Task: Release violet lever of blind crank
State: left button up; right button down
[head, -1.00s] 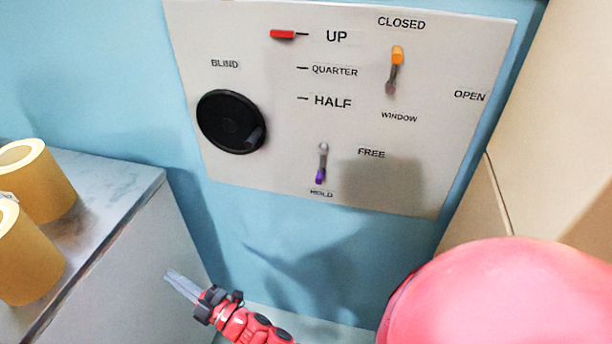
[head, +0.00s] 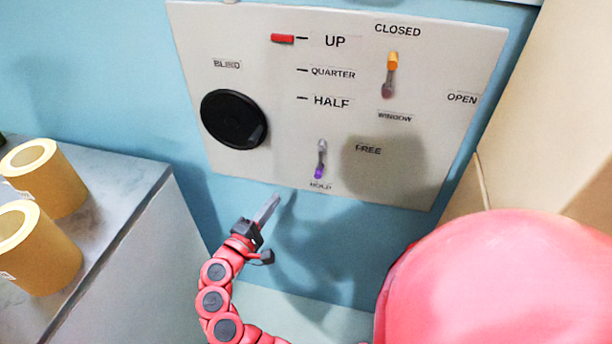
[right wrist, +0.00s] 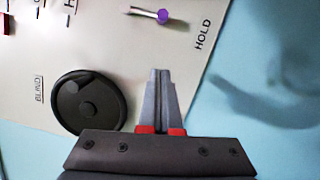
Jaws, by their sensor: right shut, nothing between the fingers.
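The violet lever (head: 320,171) is a short grey arm with a violet tip on the white wall panel (head: 262,174). Its tip points down to the HOLD label, with FREE up to its right. The black blind crank (head: 233,119) is a round disc on the panel's left. My right gripper (head: 272,202) is shut and empty, below the panel's lower edge and lower left of the lever. In the right wrist view the shut fingers (right wrist: 161,72) point toward the violet lever (right wrist: 161,16), apart from it. My left gripper is not in view.
An orange window lever (head: 392,62) points up to CLOSED. A red marker (head: 283,38) sits at UP. Yellow rolls (head: 40,250) stand on a grey counter (head: 130,190) at left. A beige surface (head: 545,110) bounds the right side.

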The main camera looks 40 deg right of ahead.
aim_at(320, 159)
jog(key=p+x, duration=0.3)
jog(key=x, duration=0.7)
jog(key=shift+s+d+r+p, duration=0.15)
jog(key=shift+s+d+p, duration=0.35)
jog(key=shift+s+d, duration=0.05)
jog(key=shift+s+d+r+p, duration=0.15)
jog(key=shift+s+d+p, duration=0.35)
jog(key=shift+s, duration=0.1)
jog(key=shift+s+d, duration=0.2)
jog(key=shift+s, duration=0.05)
